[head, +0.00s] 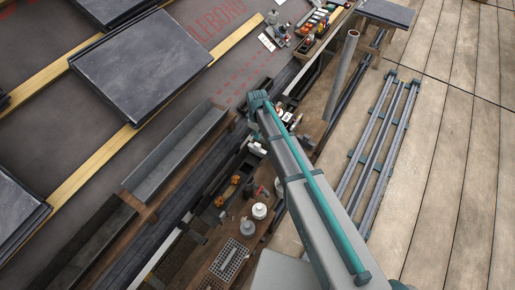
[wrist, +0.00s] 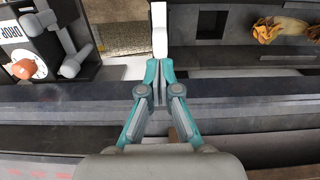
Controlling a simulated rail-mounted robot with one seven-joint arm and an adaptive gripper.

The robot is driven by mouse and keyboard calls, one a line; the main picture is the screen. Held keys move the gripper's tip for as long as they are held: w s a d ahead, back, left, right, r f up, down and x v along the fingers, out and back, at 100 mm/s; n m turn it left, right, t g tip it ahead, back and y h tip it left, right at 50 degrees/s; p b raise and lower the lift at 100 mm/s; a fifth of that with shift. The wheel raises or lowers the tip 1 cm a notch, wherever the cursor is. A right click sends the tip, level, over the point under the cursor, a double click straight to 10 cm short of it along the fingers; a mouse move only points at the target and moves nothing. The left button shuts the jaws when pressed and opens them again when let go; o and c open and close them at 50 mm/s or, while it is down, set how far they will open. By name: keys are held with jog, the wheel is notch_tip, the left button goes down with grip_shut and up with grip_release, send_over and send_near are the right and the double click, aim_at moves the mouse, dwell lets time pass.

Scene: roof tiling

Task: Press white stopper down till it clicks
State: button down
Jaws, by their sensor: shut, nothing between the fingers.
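In the wrist view my gripper (wrist: 158,70) is shut and empty, its teal fingertips together at the middle. A white upright piece (wrist: 159,30), which looks like the white stopper, stands just beyond the fingertips, in line with them. I cannot tell whether the fingertips touch it or how far down it is. In the head view my arm covers the gripper, and a small white piece (head: 256,148) shows beside the arm; I cannot tell if it is the same one.
A dark rail (wrist: 60,104) crosses below. In the head view slate tiles (head: 140,62) lie on the roof at left.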

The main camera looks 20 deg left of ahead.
notch_tip(320, 180, up, 5)
jog(key=shift+f+p, duration=0.2)
jog(key=shift+p, duration=0.9)
jog(key=s+d+f+m+g+p, duration=0.1)
jog(key=s+d+f+m, duration=0.2)
jog(key=s+d, duration=0.45)
jog(key=s+d+f+m+g+h, duration=0.1)
jog(key=s+d+f+m, duration=0.4)
jog(key=d, duration=0.4)
jog(key=s+d+f+m+g+p, duration=0.1)
jog(key=s+d+f+m, duration=0.1)
jog(key=s+d, duration=0.55)
jog(key=s+d+m+g+p, duration=0.1)
jog(key=s+d+m+g, duration=0.1)
jog(key=s+d, duration=0.6)
jog(key=s+d+f+m+g+y+p, duration=0.1)
jog(key=s+d+m, duration=0.2)
jog(key=s+d, duration=0.4)
jog(key=s, duration=0.8)
jog(key=shift+d+f+g+p, duration=0.2)
jog(key=shift+d+g+p, duration=0.15)
jog(key=shift+g, duration=0.05)
